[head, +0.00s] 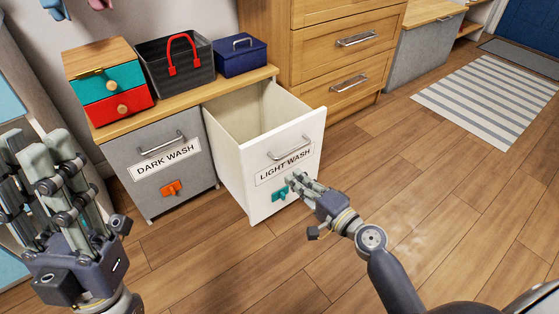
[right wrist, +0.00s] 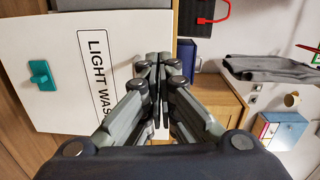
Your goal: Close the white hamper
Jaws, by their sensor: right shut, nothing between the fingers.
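The white hamper (head: 262,163) marked LIGHT WASH stands pulled out from the wooden-topped cabinet, its inside open from above and looking empty. Its front has a metal handle (head: 290,149), a label and a teal knob (head: 280,194). My right gripper (head: 293,180) is shut and empty in front of the lower front panel, close to the label and teal knob. In the right wrist view its closed fingers (right wrist: 160,65) overlap the panel (right wrist: 60,105); I cannot tell whether they touch it. My left gripper (head: 50,150) is raised at the left with its fingers apart and empty, away from the hamper.
The grey DARK WASH hamper (head: 145,140) sits flush to the left. On the cabinet top are a small drawer box (head: 100,65), a dark basket with red handle (head: 172,77) and a blue box (head: 240,58). A wooden drawer unit (head: 335,60) stands right; floor in front is clear.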

